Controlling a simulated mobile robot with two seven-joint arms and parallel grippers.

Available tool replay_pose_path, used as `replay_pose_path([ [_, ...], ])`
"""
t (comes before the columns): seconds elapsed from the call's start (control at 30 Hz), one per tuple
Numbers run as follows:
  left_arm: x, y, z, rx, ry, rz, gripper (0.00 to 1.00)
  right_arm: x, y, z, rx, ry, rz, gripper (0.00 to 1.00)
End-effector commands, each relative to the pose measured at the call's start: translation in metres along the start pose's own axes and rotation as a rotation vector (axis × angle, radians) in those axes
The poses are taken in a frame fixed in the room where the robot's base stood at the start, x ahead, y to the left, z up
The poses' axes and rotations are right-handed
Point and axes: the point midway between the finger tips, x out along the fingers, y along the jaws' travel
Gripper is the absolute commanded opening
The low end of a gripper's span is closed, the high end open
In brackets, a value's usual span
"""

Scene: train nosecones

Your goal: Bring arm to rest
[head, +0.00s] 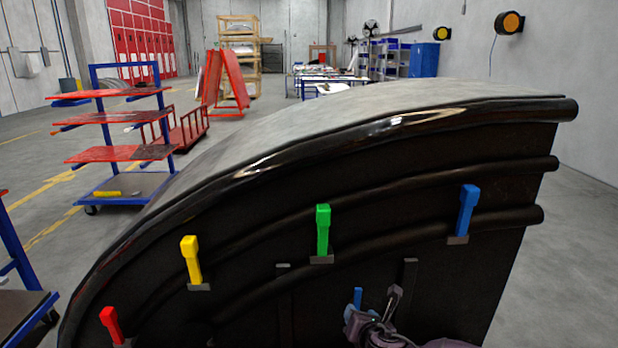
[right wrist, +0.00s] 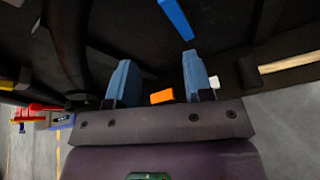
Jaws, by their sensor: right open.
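My right gripper (head: 376,312) is low in the head view, in front of the dark inner side of a large curved nosecone (head: 400,133). In the right wrist view its two blue-grey fingers (right wrist: 158,72) stand apart, with no object gripped between the tips. A blue bar (right wrist: 175,18) lies beyond the fingertips, and a small orange block (right wrist: 162,97) shows between the finger bases. Red (head: 111,325), yellow (head: 191,260), green (head: 323,230) and blue (head: 467,211) handles stand along the nosecone's inner side. My left gripper is out of view.
A blue-framed cart with red shelves (head: 110,94) stands at the left, with red racks (head: 225,80) behind it. Grey floor (head: 580,240) is clear at the right.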

Motion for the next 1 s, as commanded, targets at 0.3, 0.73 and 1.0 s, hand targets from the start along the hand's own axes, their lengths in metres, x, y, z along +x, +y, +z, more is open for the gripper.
replay_pose_path([
  [0.3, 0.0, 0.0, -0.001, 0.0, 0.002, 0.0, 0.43, -0.024, 0.066, 0.024, 0.833, 0.127, 0.211, 0.47],
  [0.73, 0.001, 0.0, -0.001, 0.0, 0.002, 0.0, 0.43, -0.091, 0.033, 0.001, 2.025, 0.315, 0.262, 0.47],
  [1.0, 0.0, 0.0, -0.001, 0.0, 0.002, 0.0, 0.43, -0.135, -0.044, -0.032, 2.447, 0.21, 0.204, 0.47],
])
